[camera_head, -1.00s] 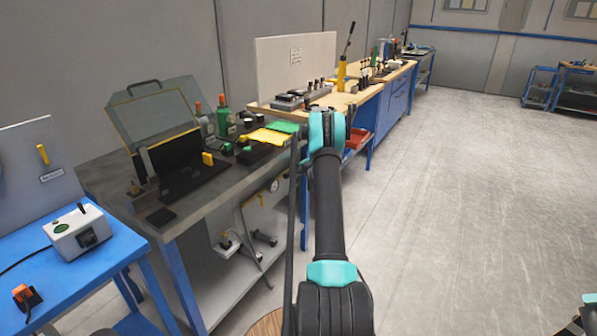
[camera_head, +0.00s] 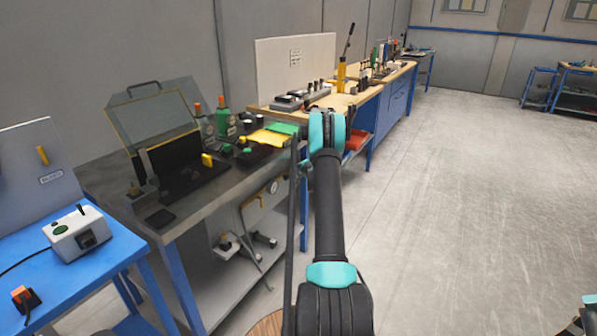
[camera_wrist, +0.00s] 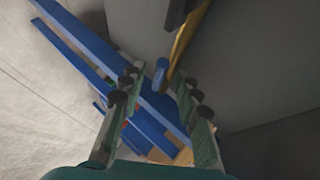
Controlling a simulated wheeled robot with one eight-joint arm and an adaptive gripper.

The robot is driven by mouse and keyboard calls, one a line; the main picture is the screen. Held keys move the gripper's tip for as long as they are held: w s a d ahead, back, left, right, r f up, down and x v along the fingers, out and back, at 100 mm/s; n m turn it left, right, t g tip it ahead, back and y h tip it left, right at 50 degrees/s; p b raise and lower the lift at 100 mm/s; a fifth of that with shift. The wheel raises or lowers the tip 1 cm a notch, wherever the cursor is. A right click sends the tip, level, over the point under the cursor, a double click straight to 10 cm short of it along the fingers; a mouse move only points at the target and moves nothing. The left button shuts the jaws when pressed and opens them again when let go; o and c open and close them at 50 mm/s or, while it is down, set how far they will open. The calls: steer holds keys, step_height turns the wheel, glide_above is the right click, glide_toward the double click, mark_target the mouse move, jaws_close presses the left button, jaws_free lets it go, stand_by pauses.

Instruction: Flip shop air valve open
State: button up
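In the wrist view, a yellow bar (camera_wrist: 185,45) with a short blue piece (camera_wrist: 161,75) beside it lies ahead of my fingers; I cannot tell for certain whether this is the shop air valve. My gripper (camera_wrist: 158,88) is open, its two green-grey fingers spread apart, with the blue piece showing in the gap near the tips. Contact cannot be made out. In the head view, a round gauge (camera_head: 272,186) and a small yellow part (camera_head: 262,201) show on a panel under the dark bench. My arm's front end hides the gripper there.
The dark bench (camera_head: 180,215) has a blue leg beside my arm. The floor (camera_head: 460,210) at right is clear.

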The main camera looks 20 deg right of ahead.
steer(key=v, duration=1.2)
steer(key=shift+d, duration=0.1)
steer(key=s+a+r+n+g+y, duration=0.15)
steer(key=s+a+r+n, duration=0.3)
steer(key=s+a, duration=0.55)
steer(key=s+a+r+n+g, duration=0.3)
steer(key=s+a+r, duration=0.3)
steer(key=s+a, duration=0.45)
steer(key=s+a+f+n+g, duration=0.1)
steer(key=s+a+n, duration=0.1)
steer(key=s, duration=0.8)
steer(key=s+a+f+n+g+h, duration=0.1)
steer(key=s+a+f+n, duration=0.1)
steer(key=s, duration=0.9)
steer(key=s+a+f+n+g+h, duration=0.1)
steer(key=s+a+n, duration=0.1)
steer(key=s, duration=0.9)
steer(key=shift+a+f, duration=0.35)
steer(key=shift+a, duration=0.45)
